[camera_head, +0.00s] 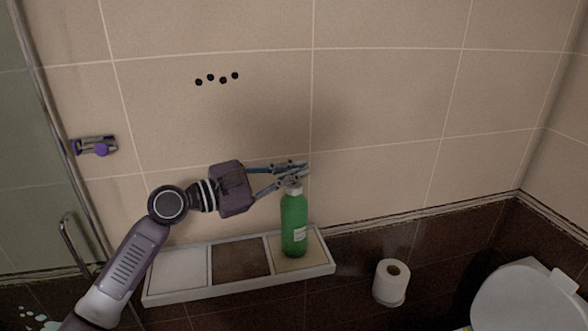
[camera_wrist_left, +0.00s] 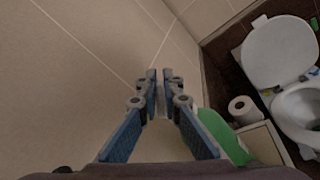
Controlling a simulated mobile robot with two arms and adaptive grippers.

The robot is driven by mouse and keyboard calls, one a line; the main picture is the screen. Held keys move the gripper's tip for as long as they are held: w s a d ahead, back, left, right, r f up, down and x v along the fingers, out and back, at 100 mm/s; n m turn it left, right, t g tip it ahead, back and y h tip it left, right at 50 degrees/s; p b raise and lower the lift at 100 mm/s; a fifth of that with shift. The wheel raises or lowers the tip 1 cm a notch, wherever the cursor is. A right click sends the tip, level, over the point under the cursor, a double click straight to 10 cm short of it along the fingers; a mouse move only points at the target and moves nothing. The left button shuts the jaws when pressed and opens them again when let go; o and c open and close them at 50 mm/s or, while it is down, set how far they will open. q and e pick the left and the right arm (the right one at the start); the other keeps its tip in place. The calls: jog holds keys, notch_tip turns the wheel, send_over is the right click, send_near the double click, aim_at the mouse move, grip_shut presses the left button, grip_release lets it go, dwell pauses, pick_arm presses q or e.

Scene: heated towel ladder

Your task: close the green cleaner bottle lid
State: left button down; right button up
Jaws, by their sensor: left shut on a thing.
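The green cleaner bottle (camera_head: 294,226) stands upright on the right section of a wall shelf. Its pale lid area (camera_head: 293,187) is at the top, partly covered by my fingers. The green bottle (camera_wrist_left: 222,136) shows there below and to the right. Whether the lid sits fully down is hidden by the fingers. My right gripper is not in view.
The shelf (camera_head: 240,287) has white, brown and beige sections; the first two are empty. A fixture with a purple knob (camera_head: 101,150) is on the left wall. The tiled wall is close behind the bottle.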

pick_arm(q)
jog(key=shift+m, duration=0.4)
jog(key=c, duration=2.1)
grip_release()
jog(key=shift+f, duration=0.1)
jog(key=v, duration=1.2)
